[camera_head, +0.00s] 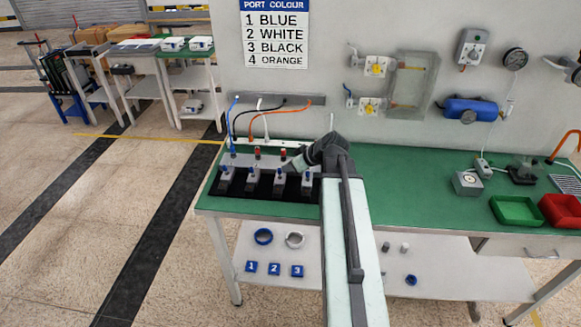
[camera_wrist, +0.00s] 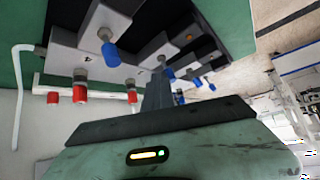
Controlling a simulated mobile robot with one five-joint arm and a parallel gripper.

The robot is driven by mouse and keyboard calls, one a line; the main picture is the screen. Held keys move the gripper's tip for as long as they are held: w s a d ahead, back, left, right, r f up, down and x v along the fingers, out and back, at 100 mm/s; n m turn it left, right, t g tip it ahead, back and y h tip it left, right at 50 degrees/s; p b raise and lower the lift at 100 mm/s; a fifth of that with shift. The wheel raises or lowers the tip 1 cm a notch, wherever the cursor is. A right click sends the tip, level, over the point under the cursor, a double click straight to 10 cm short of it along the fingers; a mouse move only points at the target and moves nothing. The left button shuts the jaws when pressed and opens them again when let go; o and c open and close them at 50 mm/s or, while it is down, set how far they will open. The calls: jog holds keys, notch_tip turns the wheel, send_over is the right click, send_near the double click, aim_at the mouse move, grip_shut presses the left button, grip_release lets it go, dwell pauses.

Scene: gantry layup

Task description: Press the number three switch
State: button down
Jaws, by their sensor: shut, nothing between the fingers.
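A row of several grey switch units with blue knobs (camera_head: 252,171) stands on the left of the green bench (camera_head: 420,185). No number is readable on them, so I cannot tell which is number three. Red-topped parts (camera_head: 257,153) stand behind them. My gripper (camera_head: 292,165) is low over the right part of the row and partly hides it. In the wrist view, my shut, empty dark fingers (camera_wrist: 158,88) lie between a near blue knob (camera_wrist: 110,54) and a farther blue knob (camera_wrist: 168,73). Contact cannot be made out. Red parts (camera_wrist: 80,92) show at left.
A wall sign (camera_head: 275,33) lists 1 blue, 2 white, 3 black, 4 orange. Coloured cables (camera_head: 236,120) hang from a rail behind the switches. Blue blocks marked 1, 2, 3 (camera_head: 274,269) lie on the lower shelf. The bench's middle is mostly clear; bins (camera_head: 517,211) stand right.

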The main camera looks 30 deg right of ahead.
jog(key=shift+w+a, duration=0.15)
jog(key=shift+a, duration=0.05)
jog(key=shift+w+d+f+b, duration=0.4)
jog(key=shift+w+d+f, duration=0.1)
jog(key=shift+w, duration=0.15)
jog(key=shift+d+r, duration=0.2)
jog(key=shift+d, duration=0.15)
jog(key=d, duration=0.1)
jog(key=d+r+p, duration=0.1)
jog(key=shift+w+d, duration=0.15)
jog(key=shift+d, duration=0.15)
jog(key=s+f+p+v, duration=0.1)
jog(key=p+v, duration=0.5)
jog(key=v, duration=0.4)
jog(key=shift+s, duration=0.2)
